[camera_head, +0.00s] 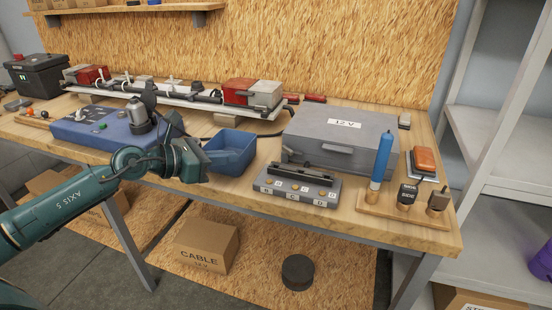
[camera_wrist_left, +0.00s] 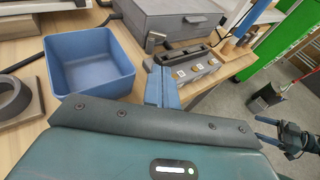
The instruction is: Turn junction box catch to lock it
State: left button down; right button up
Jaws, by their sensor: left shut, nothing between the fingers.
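The grey junction box (camera_head: 345,140) labelled "12 V" stands on the workbench with its lid down; its front also shows in the left wrist view (camera_wrist_left: 180,18). A small grey catch (camera_wrist_left: 154,39) shows at the box's near corner in the left wrist view; its exact angle is hard to tell. My left gripper (camera_head: 200,160) is shut and empty, above the bench by the blue bin, to the left of the box and apart from it. Its fingers show in the left wrist view (camera_wrist_left: 162,85). My right gripper (camera_wrist_left: 268,128) shows at the right of that view, its fingers apart and empty.
A blue open bin (camera_head: 230,150) lies between my left gripper and the box. A terminal block (camera_head: 297,185) sits in front of the box. A wooden holder (camera_head: 402,210) with a blue tool stands to the right. A blue case (camera_head: 100,128) is at the left.

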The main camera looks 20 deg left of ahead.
pick_arm(q)
jog(key=p, duration=0.2)
send_near(289, 149)
jog(key=x, duration=0.4)
jog(key=shift+w+d+f, duration=0.15)
jog(key=shift+w, duration=0.1)
jog(key=shift+w+d+f, duration=0.1)
jog(key=shift+w+d, duration=0.3)
jog(key=shift+w, duration=0.1)
pick_arm(e)
jog(key=shift+d+r+n, duration=0.15)
jog(key=shift+r+n, duration=0.15)
jog(key=shift+r, duration=0.4)
pick_arm(q)
jog(key=shift+p, duration=0.3)
